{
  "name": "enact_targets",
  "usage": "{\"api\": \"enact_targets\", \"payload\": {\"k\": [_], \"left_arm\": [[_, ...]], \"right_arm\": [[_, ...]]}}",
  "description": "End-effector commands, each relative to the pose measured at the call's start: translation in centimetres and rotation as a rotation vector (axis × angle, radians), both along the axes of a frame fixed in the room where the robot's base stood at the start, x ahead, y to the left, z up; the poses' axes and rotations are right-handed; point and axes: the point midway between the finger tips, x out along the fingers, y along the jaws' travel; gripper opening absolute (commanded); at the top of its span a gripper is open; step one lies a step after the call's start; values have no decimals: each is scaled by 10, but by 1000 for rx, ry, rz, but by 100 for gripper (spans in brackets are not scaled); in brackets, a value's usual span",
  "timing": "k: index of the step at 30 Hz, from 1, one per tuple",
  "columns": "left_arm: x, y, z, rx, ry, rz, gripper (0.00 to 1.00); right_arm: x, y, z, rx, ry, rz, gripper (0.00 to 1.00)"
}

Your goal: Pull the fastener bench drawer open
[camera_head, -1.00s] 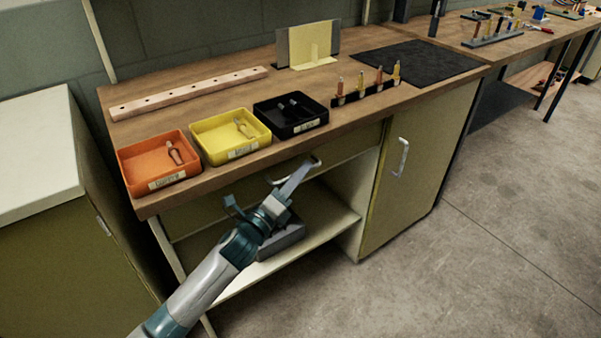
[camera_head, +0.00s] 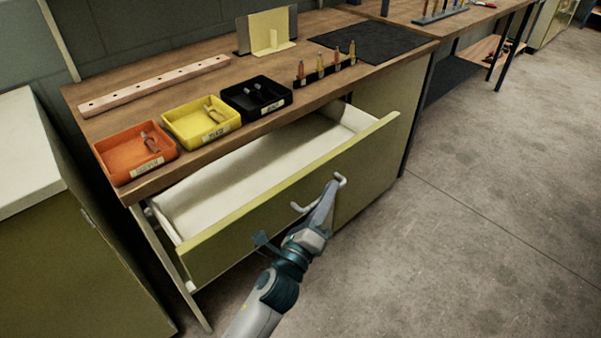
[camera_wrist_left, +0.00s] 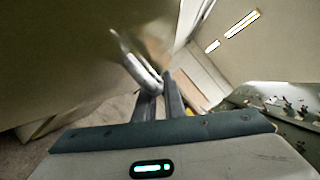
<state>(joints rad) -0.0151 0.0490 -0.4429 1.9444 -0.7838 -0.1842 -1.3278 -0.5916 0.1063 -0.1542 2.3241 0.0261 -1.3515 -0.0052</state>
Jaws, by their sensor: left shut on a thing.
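The fastener bench drawer (camera_head: 290,203) stands well open, with an olive front and a white interior (camera_head: 250,172) that looks empty. Its pale bar handle (camera_head: 299,208) is on the front. My left gripper (camera_head: 332,190) is at the handle's right part, shut on it. In the left wrist view the two fingers (camera_wrist_left: 160,88) close around the handle bar (camera_wrist_left: 136,62). My right gripper is not in view.
The wooden bench top carries an orange bin (camera_head: 134,155), a yellow bin (camera_head: 201,122), a black bin (camera_head: 257,96), a drilled strip (camera_head: 155,84) and a dark mat (camera_head: 372,42). A cabinet (camera_head: 60,225) stands at left. The floor (camera_head: 480,200) at right is clear.

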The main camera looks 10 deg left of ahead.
Motion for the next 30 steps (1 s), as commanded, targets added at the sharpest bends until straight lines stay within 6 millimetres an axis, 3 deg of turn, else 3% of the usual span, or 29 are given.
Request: {"api": "enact_targets", "payload": {"k": [3,10,24,25,26,30], "left_arm": [[-21,-27,-1,-4,2,-1,0],[-45,-58,0,-2,0,0,0],[-52,-66,0,1,-1,0,0],[-52,-66,0,1,-1,0,12],[-52,-66,0,1,-1,0,17],[-52,-66,0,1,-1,0,17]], "right_arm": [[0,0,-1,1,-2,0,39],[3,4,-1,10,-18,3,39],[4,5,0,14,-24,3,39],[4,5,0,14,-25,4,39],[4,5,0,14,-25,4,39],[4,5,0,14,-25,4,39]]}}
